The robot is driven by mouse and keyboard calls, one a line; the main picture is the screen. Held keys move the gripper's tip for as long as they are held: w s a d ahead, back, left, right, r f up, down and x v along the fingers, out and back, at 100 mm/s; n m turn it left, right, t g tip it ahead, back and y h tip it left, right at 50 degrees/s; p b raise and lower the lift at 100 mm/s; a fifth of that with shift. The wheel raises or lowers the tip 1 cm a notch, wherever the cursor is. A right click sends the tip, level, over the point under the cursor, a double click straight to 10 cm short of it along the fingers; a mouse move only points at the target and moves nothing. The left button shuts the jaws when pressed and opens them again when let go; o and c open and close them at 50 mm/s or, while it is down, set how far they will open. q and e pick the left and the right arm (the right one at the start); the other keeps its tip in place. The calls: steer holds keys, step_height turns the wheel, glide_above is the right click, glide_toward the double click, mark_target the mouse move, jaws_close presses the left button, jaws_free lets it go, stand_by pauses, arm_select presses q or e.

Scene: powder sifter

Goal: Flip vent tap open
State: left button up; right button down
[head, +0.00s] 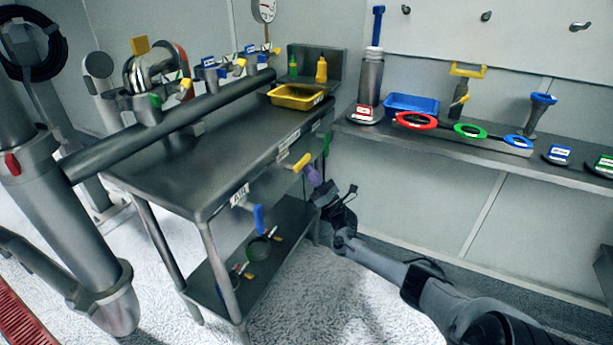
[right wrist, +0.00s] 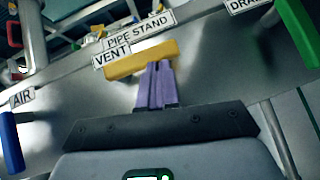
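The vent tap's yellow lever (head: 301,162) is on the front edge of the steel table. In the right wrist view the yellow lever (right wrist: 126,64) lies nearly level, sloping slightly, just below the VENT label (right wrist: 112,55). My right gripper (head: 312,174) reaches up to it from below and in front. Its purple fingers (right wrist: 156,68) are close together, with their tips at the lever's lower edge. Whether they touch it cannot be told. No part of the lever shows clamped between them. My left gripper is not in view.
A blue AIR lever (head: 259,218) hangs to the left and a green DRAIN lever (right wrist: 298,32) is to the right. The steel table (head: 200,190) carries a yellow tray (head: 296,103). A side bench (head: 460,150) stands right. Floor in front is clear.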

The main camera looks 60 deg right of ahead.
steer(key=shift+d+r, duration=0.1)
stand_by(0.5)
steer(key=s+f+b, duration=0.2)
steer(key=s+f, duration=0.5)
steer(key=f, duration=0.4)
steer(key=shift+b, duration=0.4)
steer(key=shift+f, duration=0.1)
